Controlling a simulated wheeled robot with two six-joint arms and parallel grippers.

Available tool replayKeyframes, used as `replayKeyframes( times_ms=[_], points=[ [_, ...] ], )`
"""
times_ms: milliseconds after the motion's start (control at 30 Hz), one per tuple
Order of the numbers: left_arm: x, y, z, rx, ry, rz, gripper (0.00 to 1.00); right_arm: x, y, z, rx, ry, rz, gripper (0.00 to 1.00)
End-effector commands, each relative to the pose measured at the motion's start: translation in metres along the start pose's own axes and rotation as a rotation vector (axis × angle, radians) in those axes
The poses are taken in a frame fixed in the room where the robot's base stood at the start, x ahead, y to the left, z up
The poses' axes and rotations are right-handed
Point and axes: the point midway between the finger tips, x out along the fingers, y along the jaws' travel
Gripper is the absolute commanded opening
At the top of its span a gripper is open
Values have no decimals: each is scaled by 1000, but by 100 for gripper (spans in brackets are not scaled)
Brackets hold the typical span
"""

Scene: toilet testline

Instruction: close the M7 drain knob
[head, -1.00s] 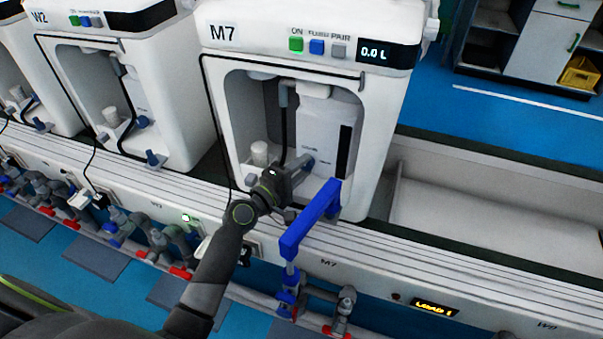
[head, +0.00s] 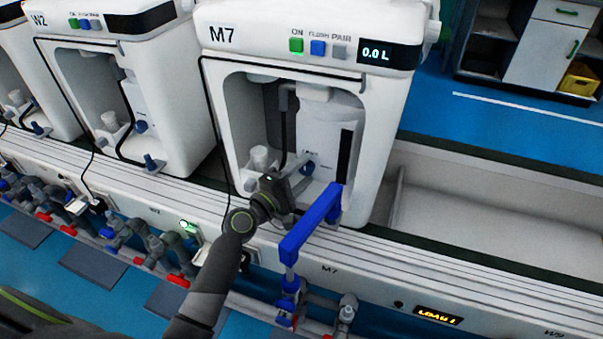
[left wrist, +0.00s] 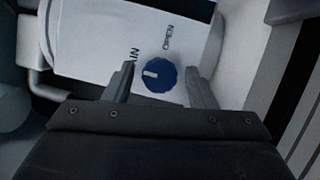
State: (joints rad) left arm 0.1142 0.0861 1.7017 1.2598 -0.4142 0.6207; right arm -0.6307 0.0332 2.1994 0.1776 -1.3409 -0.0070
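The M7 unit (head: 300,85) is a white housing with an open front bay. Its blue drain knob (head: 307,168) sits on the white body inside the bay. In the left wrist view the round knob (left wrist: 158,75) has a white mark pointing left, toward partly hidden lettering ending "AIN". "OPEN" is printed above right of it. My left gripper (left wrist: 160,85) is open, one finger on each side of the knob in that view, with visible gaps. In the head view this left gripper (head: 289,184) is just below and left of the knob. My right gripper is not in view.
A blue angled bar (head: 308,228) stands in front of the bay's right side, close to my gripper. A white cup (head: 260,158) stands left in the bay. A black hose hangs along the housing's left edge. The W2 unit (head: 130,85) stands to the left.

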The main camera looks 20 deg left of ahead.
Motion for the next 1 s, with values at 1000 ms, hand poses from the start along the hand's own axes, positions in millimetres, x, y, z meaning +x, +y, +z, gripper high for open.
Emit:
replayKeyframes(
  times_ms=[1000],
  points=[
    [-130, -4, -1, 4, 0, -4, 56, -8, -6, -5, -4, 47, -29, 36]
  ],
)
